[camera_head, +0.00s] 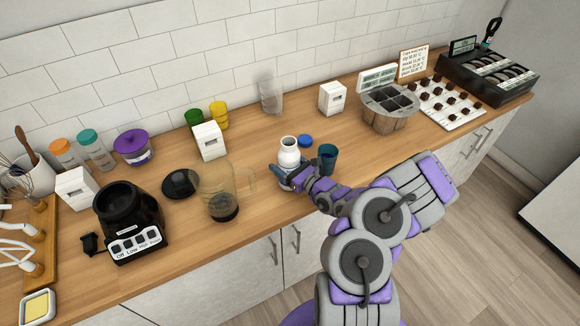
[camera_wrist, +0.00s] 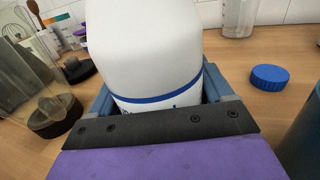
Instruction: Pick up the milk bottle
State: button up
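The milk bottle (camera_head: 289,153) is white with a wide open neck and looks upright at the counter's front middle. In the wrist view the milk bottle (camera_wrist: 150,50), with a blue band and partly hidden blue lettering, fills the middle. My gripper (camera_head: 285,178) is at its lower part. In the wrist view my gripper (camera_wrist: 160,98) has one blue-grey finger on each side of the bottle, close against it. I cannot tell whether the fingers press on it. The bottle's base is hidden by the gripper.
A blue cap (camera_head: 306,140) lies just behind the bottle, and a dark blue cup (camera_head: 328,157) stands close on its right. A clear blender jug (camera_head: 218,190) is to the left. A white carton (camera_head: 332,98) and a glass jar (camera_head: 270,97) stand farther back.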

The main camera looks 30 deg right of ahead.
jog(key=shift+d, duration=0.2)
jog(key=c, duration=0.9)
jog(key=shift+c, duration=0.3)
jog(key=shift+r, duration=0.15)
jog(key=shift+s+r+p, duration=0.1)
jog(key=shift+r+p, duration=0.3)
jog(key=shift+r, duration=1.3)
jog(key=p, duration=0.6)
send_near(287, 156)
jog(key=a+f, duration=0.2)
jog(key=a, duration=0.2)
jog(key=shift+s+a+f+p, duration=0.1)
jog(key=shift+s+a+p, duration=0.1)
jog(key=shift+s+p, duration=0.25)
jog(key=shift+s+a+f+p, duration=0.1)
jog(key=shift+s+a+p, duration=0.2)
jog(key=shift+s, duration=0.3)
jog(key=shift+s, duration=0.2)
